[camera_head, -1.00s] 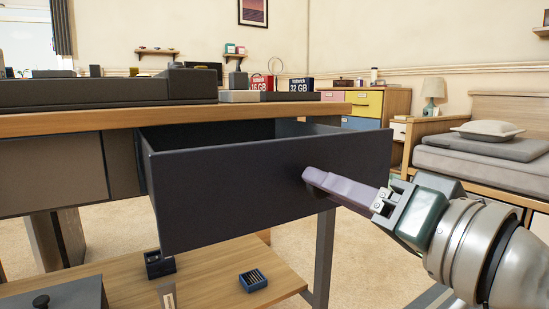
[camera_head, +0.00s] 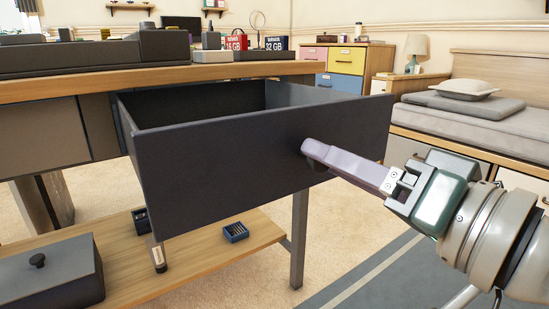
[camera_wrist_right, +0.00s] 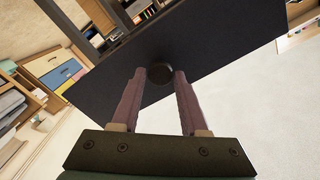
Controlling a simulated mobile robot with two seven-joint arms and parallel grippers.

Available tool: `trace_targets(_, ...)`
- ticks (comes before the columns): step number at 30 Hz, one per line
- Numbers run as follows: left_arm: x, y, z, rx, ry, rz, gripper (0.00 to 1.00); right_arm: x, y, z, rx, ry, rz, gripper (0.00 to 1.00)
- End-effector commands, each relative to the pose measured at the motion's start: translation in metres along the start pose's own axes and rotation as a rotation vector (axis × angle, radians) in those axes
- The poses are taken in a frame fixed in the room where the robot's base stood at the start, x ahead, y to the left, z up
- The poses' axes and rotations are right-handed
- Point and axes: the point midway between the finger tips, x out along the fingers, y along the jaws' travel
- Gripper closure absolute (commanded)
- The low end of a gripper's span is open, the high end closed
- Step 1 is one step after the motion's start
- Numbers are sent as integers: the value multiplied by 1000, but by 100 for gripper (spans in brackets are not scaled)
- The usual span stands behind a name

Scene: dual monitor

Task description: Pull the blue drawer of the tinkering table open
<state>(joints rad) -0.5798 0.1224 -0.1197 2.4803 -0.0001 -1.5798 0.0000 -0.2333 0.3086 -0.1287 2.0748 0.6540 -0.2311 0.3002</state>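The dark blue drawer (camera_head: 230,160) of the tinkering table (camera_head: 200,77) stands well out from under the tabletop, and its inside looks empty. Its front also shows in the right wrist view (camera_wrist_right: 215,45). My right gripper (camera_head: 312,150) reaches the drawer front from the right. My left gripper is not in view.
A lower wooden shelf (camera_head: 190,255) carries a dark lidded box (camera_head: 50,275) and small trays. A table leg (camera_head: 299,235) stands below the drawer. A bed (camera_head: 480,120) is at the right. Open carpet and a grey rug (camera_head: 370,280) lie in front.

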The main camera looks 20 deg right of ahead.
Motion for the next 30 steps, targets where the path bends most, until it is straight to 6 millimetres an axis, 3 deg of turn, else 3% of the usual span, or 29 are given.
trace_targets(6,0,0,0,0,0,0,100,0,0,0,0,0,0,31)
trace_targets(16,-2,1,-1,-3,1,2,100,-5,0,0,-1,-2,1,31)
trace_targets(30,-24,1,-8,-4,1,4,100,-81,-1,0,-1,-6,3,31)
